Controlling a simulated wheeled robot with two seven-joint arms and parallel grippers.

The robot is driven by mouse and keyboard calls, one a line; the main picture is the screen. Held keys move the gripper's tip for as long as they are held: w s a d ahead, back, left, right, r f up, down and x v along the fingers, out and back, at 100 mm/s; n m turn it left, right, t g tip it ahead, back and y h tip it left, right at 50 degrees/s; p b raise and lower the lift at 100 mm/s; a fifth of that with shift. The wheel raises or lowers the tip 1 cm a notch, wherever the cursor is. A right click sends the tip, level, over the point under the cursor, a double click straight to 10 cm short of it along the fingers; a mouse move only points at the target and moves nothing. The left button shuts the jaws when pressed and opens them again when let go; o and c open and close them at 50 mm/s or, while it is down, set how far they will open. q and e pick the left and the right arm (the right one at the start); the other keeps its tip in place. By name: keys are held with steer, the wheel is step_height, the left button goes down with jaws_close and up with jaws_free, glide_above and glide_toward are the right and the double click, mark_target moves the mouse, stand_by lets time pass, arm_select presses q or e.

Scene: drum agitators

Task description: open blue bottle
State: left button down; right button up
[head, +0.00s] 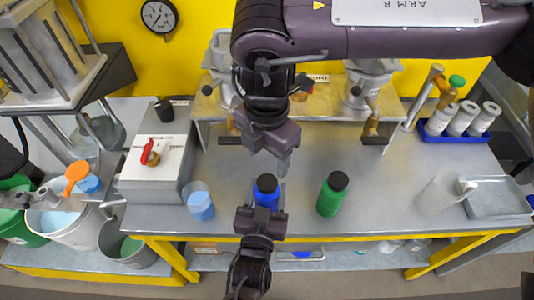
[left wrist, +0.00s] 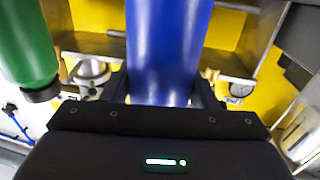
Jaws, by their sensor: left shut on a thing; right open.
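The blue bottle (head: 267,198) stands upright near the table's front edge with its black cap (head: 267,183) on. My left gripper (head: 262,211) is shut on the bottle's body from the front. In the left wrist view the blue bottle (left wrist: 168,50) fills the middle, between the fingers. My right gripper (head: 284,162) is open, just above and behind the cap, pointing down. I cannot tell whether its fingers touch the cap.
A green bottle (head: 332,194) with a black cap stands to the right. A beaker of blue liquid (head: 200,201) stands to the left. A clear jug (head: 440,191) and metal tray (head: 496,198) are at the right. A blue rack (head: 461,130) holds white cylinders. Clear table lies around the green bottle.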

mark_target(267, 182)
steer(key=m, duration=2.2)
steer(key=shift+m, duration=0.3)
steer(key=shift+f+m, duration=0.3)
steer(key=shift+f, duration=0.1)
step_height(267, 182, down, 7)
steer(key=shift+f, duration=0.15)
